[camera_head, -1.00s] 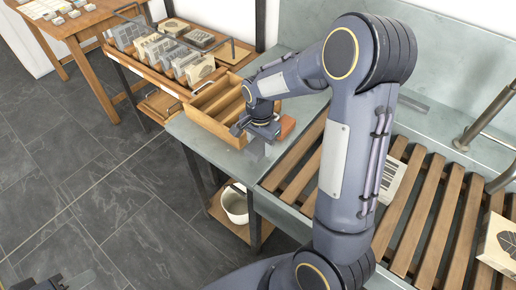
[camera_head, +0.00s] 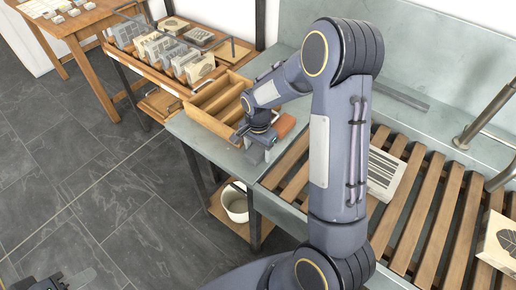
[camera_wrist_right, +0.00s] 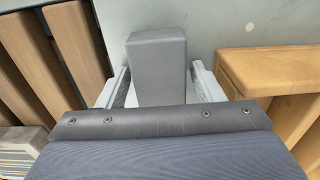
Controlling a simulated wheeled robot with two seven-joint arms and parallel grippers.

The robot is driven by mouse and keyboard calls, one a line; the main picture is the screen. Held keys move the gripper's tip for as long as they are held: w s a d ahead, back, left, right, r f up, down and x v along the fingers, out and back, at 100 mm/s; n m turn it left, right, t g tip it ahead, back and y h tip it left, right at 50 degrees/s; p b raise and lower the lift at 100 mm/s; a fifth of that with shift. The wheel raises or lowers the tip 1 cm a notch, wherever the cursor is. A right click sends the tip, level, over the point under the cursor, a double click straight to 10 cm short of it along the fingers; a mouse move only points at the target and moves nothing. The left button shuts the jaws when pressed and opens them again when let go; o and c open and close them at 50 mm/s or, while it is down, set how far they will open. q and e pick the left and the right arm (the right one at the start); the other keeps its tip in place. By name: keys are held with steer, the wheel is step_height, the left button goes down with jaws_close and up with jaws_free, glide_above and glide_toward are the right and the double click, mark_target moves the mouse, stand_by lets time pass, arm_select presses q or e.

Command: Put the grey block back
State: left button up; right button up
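The grey block (camera_wrist_right: 158,70) is a plain upright-looking bar in the right wrist view, on the pale bench top. My right gripper (camera_wrist_right: 160,88) has one finger on each side of it, with narrow gaps showing, so it is open around the block. In the head view the right gripper (camera_head: 262,147) is low over the bench, just beside the compartmented wooden tray (camera_head: 208,122), and mostly hides the block. My left gripper (camera_head: 62,282) shows only partly at the bottom left corner, away from the bench; its opening is unclear.
A reddish-brown block (camera_head: 286,125) lies just behind the right gripper. A slatted wooden rack (camera_head: 424,215) with a striped printed slab (camera_head: 384,174) is to the right. A rack of grey and cream slabs (camera_head: 160,52) stands behind the tray. A white bucket (camera_head: 236,204) is below.

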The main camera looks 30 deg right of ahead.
mark_target(258, 149)
steer(key=shift+o, duration=0.4)
steer(key=shift+r, duration=0.1)
steer(key=shift+r, duration=0.25)
step_height(258, 149, up, 11)
steer(key=s+a+r+n+t+y, duration=0.2)
steer(key=s+n, duration=0.4)
steer(key=s, duration=0.5)
steer(key=s+a+r+n+t+y, duration=0.1)
steer(key=s+a+r+n+t, duration=0.2)
steer(key=s, duration=0.8)
steer(key=shift+a+r+n+t+y, duration=0.35)
steer(key=shift+a+r+n, duration=0.7)
steer(key=shift+n, duration=0.45)
steer(key=shift+a+f, duration=0.1)
steer(key=shift+f, duration=0.05)
